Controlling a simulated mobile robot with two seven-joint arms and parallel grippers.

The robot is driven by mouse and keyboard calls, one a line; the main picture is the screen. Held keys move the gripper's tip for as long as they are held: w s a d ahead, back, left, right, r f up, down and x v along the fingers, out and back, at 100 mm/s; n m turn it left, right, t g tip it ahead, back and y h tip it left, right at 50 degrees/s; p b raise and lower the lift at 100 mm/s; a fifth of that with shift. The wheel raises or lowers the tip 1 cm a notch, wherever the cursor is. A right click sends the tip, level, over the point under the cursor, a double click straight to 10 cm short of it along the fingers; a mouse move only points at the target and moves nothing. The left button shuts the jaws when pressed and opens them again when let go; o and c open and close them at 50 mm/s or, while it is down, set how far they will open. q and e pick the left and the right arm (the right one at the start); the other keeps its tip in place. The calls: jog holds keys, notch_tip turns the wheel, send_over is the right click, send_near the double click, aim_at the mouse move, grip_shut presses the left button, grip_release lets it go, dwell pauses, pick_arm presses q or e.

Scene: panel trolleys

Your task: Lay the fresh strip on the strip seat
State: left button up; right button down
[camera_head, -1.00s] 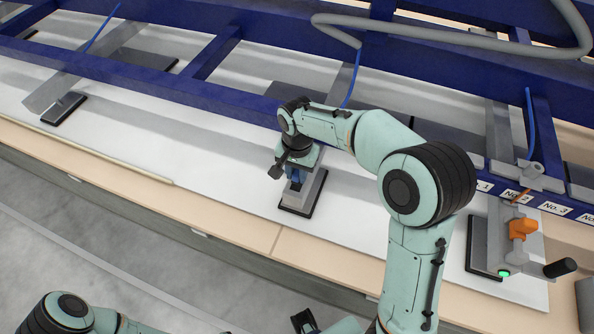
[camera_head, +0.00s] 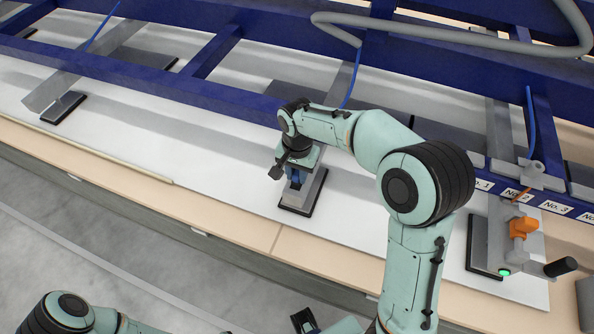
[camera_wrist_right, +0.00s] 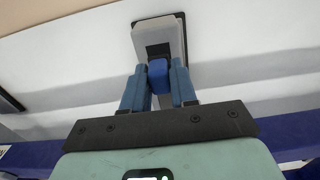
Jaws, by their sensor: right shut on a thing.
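My right gripper (camera_head: 293,176) is low over a grey block on a black pad (camera_head: 303,196), standing on the white panel. In the right wrist view its two blue fingers (camera_wrist_right: 158,85) are closed on a small blue piece (camera_wrist_right: 158,72) at the near end of the grey block (camera_wrist_right: 160,38). I cannot tell whether the piece is fixed to the block. A thin beige strip (camera_head: 105,153) lies along the panel's front edge at the left; I cannot tell whether it is the fresh strip. I cannot make out the strip seat. My left gripper cannot be made out clearly.
A blue frame (camera_head: 150,80) with crossbars runs behind the white panel (camera_head: 180,140). Another black pad (camera_head: 63,108) sits at the left. At the right stands a grey fixture with an orange handle (camera_head: 522,228) and green light. A grey hose (camera_head: 450,40) hangs above.

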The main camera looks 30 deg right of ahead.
pick_arm(q)
jog(key=shift+s+f+b, duration=0.25)
jog(key=shift+f+b, duration=0.2)
jog(key=shift+f, duration=0.1)
pick_arm(e)
jog(key=shift+f, duration=0.9)
jog(key=c, duration=0.8)
grip_release()
pick_arm(q)
jog(key=shift+r, duration=0.1)
pick_arm(e)
jog(key=shift+r+p, duration=1.6)
jog(key=shift+r, duration=0.75)
jog(key=shift+r+p, duration=0.95)
jog(key=shift+r, duration=0.75)
pick_arm(q)
jog(key=w+r, duration=0.3)
jog(key=r, duration=0.3)
jog(key=shift+w, duration=0.35)
jog(key=shift+s, duration=0.1)
pick_arm(e)
jog(key=shift+f, duration=0.1)
